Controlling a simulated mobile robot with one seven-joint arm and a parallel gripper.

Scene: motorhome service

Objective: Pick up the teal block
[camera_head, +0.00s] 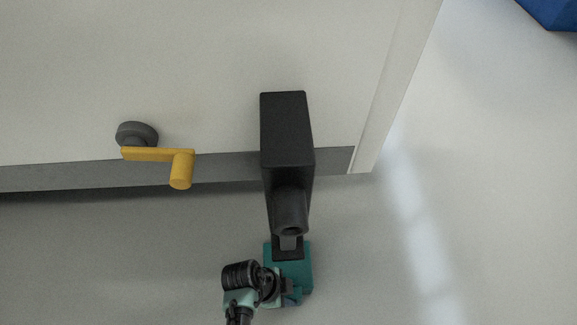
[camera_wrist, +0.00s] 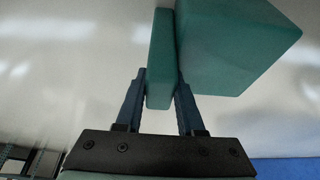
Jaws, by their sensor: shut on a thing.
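The teal block (camera_head: 305,270) is at the bottom middle of the head view, directly below the black post and its dark tongue. In the wrist view the teal block (camera_wrist: 235,45) is a large box with a thin upright plate along its left side. My gripper (camera_wrist: 162,82) has its two blue fingers on either side of that plate and is shut on it. In the head view my gripper (camera_head: 287,292) is at the block's lower left, partly hidden by my wrist. Whether the block touches the tongue or the floor cannot be told.
The black post (camera_head: 286,130) stands out from the white vehicle body (camera_head: 210,60) above the block. A yellow crank handle (camera_head: 158,155) on a dark round hub (camera_head: 135,133) is to its left. A blue object (camera_head: 553,12) is at the top right. Pale floor at right is clear.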

